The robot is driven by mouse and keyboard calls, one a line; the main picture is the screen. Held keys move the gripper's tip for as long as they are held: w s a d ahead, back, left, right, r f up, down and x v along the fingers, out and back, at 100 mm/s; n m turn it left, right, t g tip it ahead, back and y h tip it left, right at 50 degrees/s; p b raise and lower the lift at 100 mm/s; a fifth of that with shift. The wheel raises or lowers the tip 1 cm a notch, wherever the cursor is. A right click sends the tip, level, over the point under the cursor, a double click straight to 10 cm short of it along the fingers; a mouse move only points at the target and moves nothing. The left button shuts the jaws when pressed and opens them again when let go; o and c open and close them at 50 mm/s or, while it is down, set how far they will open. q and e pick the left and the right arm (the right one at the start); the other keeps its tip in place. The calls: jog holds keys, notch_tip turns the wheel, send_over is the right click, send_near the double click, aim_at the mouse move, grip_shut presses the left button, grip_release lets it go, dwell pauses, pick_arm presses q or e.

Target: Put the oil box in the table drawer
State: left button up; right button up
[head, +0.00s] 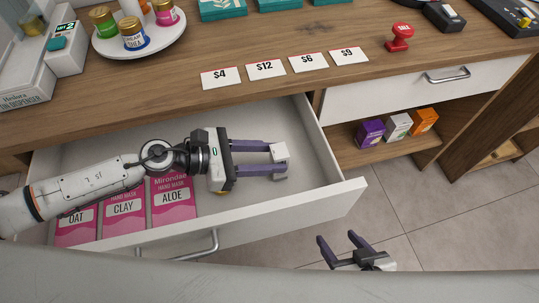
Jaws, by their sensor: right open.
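The table drawer (325,203) is pulled out below the wooden counter, its white front toward me. Pink hand mask boxes marked OAT (77,226), CLAY (123,212) and ALOE (172,203) lie in its left part. My right gripper (338,240) is open and empty, in front of the drawer over the floor. Small purple (370,133), white (397,126) and orange (423,121) boxes stand on the shelf at right; I cannot tell which is the oil box.
The counter (300,95) holds price cards (266,70), a red stamp (400,38) and a round white tray (106,49) with several jars. A shut drawer (400,96) sits above the shelf. The open drawer's right part is bare beneath my left gripper.

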pick_arm(q)
jog(key=shift+o, duration=1.4)
jog(key=shift+r, duration=0.2)
jog(key=shift+a, duration=0.3)
jog(key=b+v, duration=0.2)
jog(key=v, duration=0.9)
jog(key=shift+s+r, duration=0.2)
jog(key=shift+r, duration=0.1)
pick_arm(e)
jog(key=shift+w+a+f, duration=0.25)
jog(key=shift+a+f, duration=0.05)
jog(key=shift+f, duration=0.05)
pick_arm(q)
jog(key=shift+a, duration=0.1)
